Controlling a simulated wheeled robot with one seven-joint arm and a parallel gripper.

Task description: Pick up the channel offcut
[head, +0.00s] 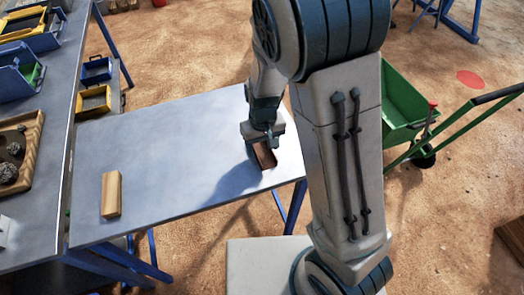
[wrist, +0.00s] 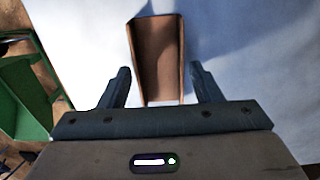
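The channel offcut (head: 265,155) is a short, rust-brown, U-shaped piece lying on the grey table near its right end. In the wrist view the channel offcut (wrist: 158,58) shows its hollow side and two side walls, with its near end between my fingers. My gripper (head: 264,139) is right above it in the head view, pointing down. In the wrist view my gripper (wrist: 161,80) is open, with one finger on each side of the offcut and a gap to each wall. I cannot tell how far the fingertips are above the tabletop.
A wooden block (head: 111,194) stands at the left of the grey table (head: 170,150). A longer bench with bins and a wooden tray (head: 30,150) is on the left. A green cart (head: 405,110) stands right of the table. The table's middle is clear.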

